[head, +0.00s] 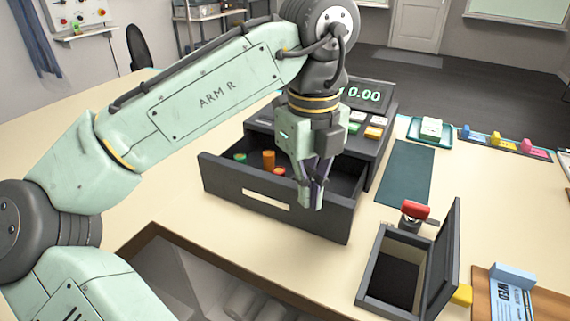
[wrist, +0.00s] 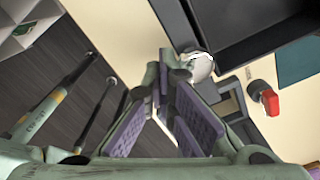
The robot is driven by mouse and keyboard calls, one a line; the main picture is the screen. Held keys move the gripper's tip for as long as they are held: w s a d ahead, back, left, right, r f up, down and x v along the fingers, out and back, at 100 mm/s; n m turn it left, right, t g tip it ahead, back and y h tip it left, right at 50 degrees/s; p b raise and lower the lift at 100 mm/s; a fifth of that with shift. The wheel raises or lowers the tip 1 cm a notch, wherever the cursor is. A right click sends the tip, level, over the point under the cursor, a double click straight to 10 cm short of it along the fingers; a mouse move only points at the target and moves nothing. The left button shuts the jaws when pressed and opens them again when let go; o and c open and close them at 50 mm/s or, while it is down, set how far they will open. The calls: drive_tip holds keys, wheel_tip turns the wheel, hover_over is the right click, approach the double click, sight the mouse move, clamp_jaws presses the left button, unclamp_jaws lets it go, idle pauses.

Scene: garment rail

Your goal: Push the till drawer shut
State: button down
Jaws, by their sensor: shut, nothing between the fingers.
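The dark grey till (head: 372,95) stands on the counter with its drawer (head: 225,181) pulled out towards me. The drawer front has a pale strip (head: 265,199), and a green, an orange and a red item lie inside. My gripper (head: 311,206) is shut and empty, pointing down, with its fingertips overlapping the right part of the drawer front in the head view. In the wrist view the dark drawer (wrist: 240,30) is at upper right, beyond the purple-padded fingers (wrist: 165,75). I cannot tell whether they touch it.
An open dark box (head: 372,290) with a raised lid and a red-topped item (head: 415,211) stand right of the drawer. A green mat (head: 405,170) lies beside the till. A board with a blue ticket (head: 515,300) is at lower right. The counter left of the drawer is clear.

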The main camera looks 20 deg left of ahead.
drive_tip(key=w+p, duration=0.3)
drive_tip(key=w, duration=1)
drive_tip(key=shift+w+d, duration=0.2)
drive_tip(key=shift+d, duration=0.05)
idle(0.5)
wheel_tip(320, 180, up, 8)
drive_tip(key=s, duration=0.1)
drive_tip(key=shift+s, duration=0.3)
idle(0.6)
idle(0.4)
